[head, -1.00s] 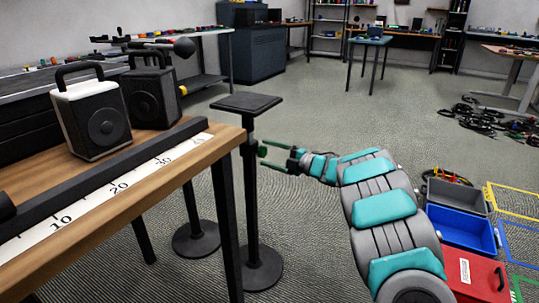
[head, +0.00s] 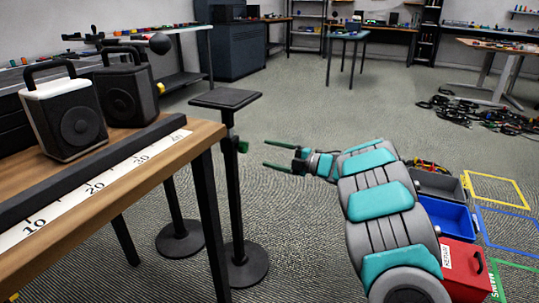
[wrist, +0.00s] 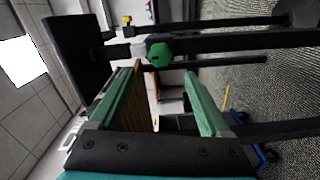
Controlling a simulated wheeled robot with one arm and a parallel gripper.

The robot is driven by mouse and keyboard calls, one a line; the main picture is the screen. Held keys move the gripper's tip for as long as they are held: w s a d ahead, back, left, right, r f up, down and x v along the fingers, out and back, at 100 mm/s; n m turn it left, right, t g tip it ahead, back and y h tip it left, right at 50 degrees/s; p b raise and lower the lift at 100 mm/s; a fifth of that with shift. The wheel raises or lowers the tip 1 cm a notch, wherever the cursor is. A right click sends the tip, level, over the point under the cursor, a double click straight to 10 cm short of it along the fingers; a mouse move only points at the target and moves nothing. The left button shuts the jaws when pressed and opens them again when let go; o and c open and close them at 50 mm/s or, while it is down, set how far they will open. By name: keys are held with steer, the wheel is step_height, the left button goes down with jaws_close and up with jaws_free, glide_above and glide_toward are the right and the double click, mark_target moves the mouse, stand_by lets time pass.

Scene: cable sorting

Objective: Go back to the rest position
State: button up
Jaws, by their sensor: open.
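My gripper (head: 272,155) is open in the head view, with its two green fingers pointing left toward a black stand (head: 233,180). A clear gap lies between the fingertips and the stand. In the wrist view my gripper (wrist: 162,75) shows both green fingers apart, with nothing held between them. A green knob (wrist: 159,54) on the stand's post lies just beyond the fingertips there. The knob also shows in the head view (head: 243,146).
A wooden table (head: 205,135) with a ruler strip (head: 95,187) and two black speakers (head: 66,118) stands at left. Grey, blue (head: 447,217) and red (head: 468,270) bins sit at right. Cables (head: 480,113) lie on the floor behind. The middle floor is open.

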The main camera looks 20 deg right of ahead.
steer(key=w+d+r+m+t+h, duration=0.3)
steer(key=d+r+m+t+h, duration=0.1)
steer(key=d+r+m+h, duration=0.75)
steer(key=s+d+f+m+g+h, duration=0.2)
steer(key=s+m+g+h, duration=0.3)
steer(key=s+m+h, duration=0.5)
steer(key=s+a+f+m+g+y, duration=0.1)
steer(key=s+a+f+g, duration=0.3)
steer(key=s+a, duration=0.4)
steer(key=s+a+f+m+g+y+p, duration=0.1)
steer(key=s+a+f+g+y, duration=0.3)
steer(key=s, duration=1.9)
steer(key=s+a+f+m+g+y, duration=0.1)
steer(key=s+a+f+g+y, duration=0.2)
steer(key=s+a, duration=0.9)
steer(key=s+f+g, duration=0.2)
steer(key=s+f, duration=0.1)
steer(key=shift+s+a+m, duration=0.15)
steer(key=shift+a+m, duration=0.2)
steer(key=shift+a, duration=0.05)
